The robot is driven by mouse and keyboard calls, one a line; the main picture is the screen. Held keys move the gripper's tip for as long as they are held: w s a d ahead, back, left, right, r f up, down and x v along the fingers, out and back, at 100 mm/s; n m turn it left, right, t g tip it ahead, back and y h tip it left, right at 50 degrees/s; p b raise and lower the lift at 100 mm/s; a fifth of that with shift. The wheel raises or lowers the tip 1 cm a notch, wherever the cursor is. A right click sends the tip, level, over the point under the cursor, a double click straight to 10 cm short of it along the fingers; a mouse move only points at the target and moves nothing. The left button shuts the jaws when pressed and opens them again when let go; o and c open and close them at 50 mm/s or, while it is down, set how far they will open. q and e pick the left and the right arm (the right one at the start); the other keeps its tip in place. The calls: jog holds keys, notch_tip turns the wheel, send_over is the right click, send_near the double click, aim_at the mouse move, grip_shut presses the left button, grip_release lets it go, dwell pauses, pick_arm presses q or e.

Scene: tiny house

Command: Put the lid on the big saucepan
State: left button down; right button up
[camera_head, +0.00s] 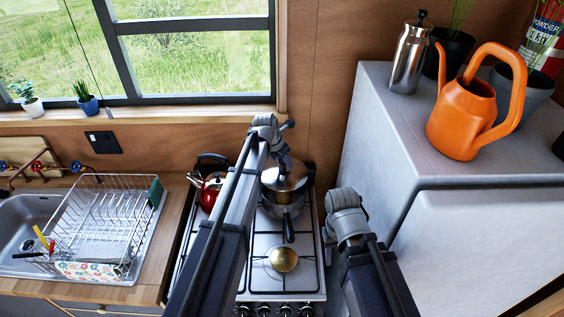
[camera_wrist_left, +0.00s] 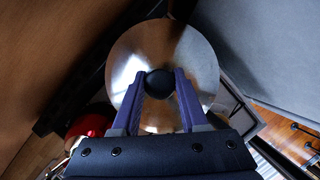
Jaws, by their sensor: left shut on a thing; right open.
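The shiny metal lid (camera_head: 287,180) is over the big saucepan (camera_head: 284,212) at the back right of the hob. My left gripper (camera_head: 284,161) is shut on the lid's black knob (camera_wrist_left: 160,83). In the left wrist view the lid (camera_wrist_left: 135,62) fills the middle, with a purple finger on each side of the knob. I cannot tell whether the rim touches the pan. The saucepan's dark handle (camera_head: 289,232) points toward me. My right gripper (camera_head: 347,213) is by the hob's right edge, away from the pan, its fingers mostly hidden.
A red kettle (camera_head: 211,195) stands left of the saucepan, partly behind my left arm. A round brass-coloured piece (camera_head: 284,259) is on the front of the hob (camera_head: 308,277). A grey cabinet (camera_head: 385,140) with an orange watering can (camera_head: 462,118) rises on the right.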

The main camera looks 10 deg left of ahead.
aim_at(284, 176)
pick_arm(q)
jog(key=shift+r, duration=0.1)
notch_tip(284, 176, down, 7)
jog(key=b, duration=0.7)
jog(key=shift+f+b, duration=0.4)
jog(key=shift+b, duration=0.05)
dwell(2.2)
grip_release()
dwell(0.7)
jog(key=shift+r, duration=0.1)
jog(key=shift+r+p, duration=3.45)
jog(key=shift+p, duration=0.15)
